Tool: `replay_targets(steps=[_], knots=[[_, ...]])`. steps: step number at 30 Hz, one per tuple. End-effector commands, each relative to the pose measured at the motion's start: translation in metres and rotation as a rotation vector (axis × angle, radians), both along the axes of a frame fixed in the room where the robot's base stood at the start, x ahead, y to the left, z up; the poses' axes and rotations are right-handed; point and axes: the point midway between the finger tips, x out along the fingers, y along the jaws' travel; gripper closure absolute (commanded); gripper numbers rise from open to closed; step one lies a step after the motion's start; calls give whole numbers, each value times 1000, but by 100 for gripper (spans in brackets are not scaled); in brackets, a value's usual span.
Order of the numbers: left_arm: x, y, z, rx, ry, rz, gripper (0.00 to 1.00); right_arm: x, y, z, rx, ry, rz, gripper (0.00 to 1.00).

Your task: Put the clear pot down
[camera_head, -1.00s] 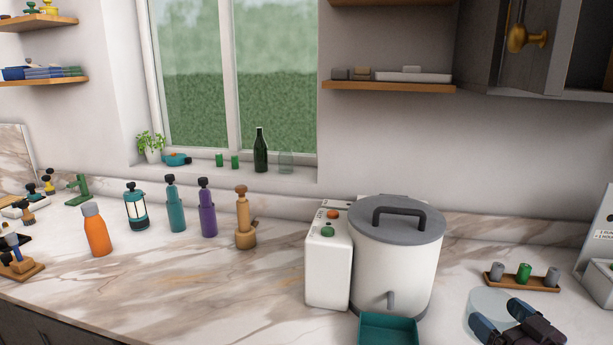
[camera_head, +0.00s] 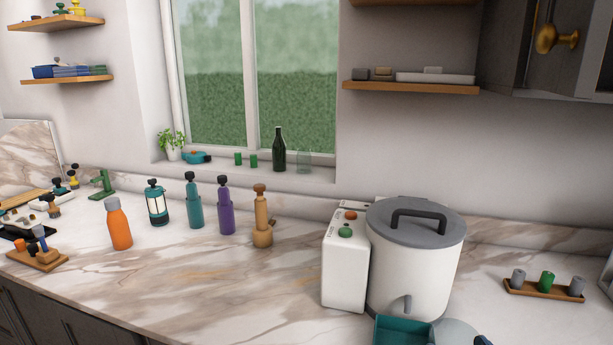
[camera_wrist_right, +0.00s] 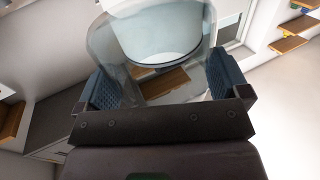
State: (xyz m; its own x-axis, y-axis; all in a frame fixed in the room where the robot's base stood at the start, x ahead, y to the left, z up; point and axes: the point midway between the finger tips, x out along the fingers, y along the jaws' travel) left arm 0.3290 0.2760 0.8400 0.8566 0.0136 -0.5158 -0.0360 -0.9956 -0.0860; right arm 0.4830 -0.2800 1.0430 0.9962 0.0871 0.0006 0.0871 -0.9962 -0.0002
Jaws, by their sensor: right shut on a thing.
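The clear pot (camera_wrist_right: 150,45) is see-through, with a rounded wall and a dark-edged rim in the right wrist view. My right gripper (camera_wrist_right: 165,85) is shut on it, one blue pad on each side. In the head view only a pale, clear part of the pot (camera_head: 456,333) shows at the bottom edge, beside a teal open box. A small dark piece of my right gripper (camera_head: 484,341) shows there too. How high the pot is above the counter I cannot tell. My left gripper is not in view.
A white bin-like machine (camera_head: 410,265) with a grey lid stands behind the teal box (camera_head: 403,331). A wooden tray (camera_head: 543,290) with small cylinders is at right. Several bottles, including an orange one (camera_head: 118,225), stand at left. The marble counter (camera_head: 230,290) is clear in the middle front.

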Motion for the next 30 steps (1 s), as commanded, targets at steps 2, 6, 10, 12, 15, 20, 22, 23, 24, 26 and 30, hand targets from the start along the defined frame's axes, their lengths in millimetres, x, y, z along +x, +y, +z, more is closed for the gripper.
replay_targets(steps=[2, 6, 10, 12, 15, 20, 22, 23, 24, 26, 30], knots=[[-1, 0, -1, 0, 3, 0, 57, 1, 15, 1, 8, -2, -17, 34], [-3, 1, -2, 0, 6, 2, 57, 3, 38, 4, 8, -1, -44, 34], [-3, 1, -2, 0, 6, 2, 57, 5, 54, 7, 5, -2, -66, 34], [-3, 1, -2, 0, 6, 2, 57, 6, 61, 9, 5, -1, -74, 34], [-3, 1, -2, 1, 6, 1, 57, 7, 68, 11, 2, 0, -82, 34], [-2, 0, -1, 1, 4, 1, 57, 8, 72, 13, 1, 0, -87, 34], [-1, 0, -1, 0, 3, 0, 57, 8, 72, 13, 0, 0, -88, 34], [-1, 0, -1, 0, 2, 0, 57, 8, 72, 13, 0, 0, -87, 34], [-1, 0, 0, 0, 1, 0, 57, 8, 72, 13, -1, 0, -86, 34], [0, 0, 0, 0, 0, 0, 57, 8, 73, 14, -1, -1, -81, 34], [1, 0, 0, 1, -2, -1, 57, 7, 80, 21, -3, -5, -42, 34]])
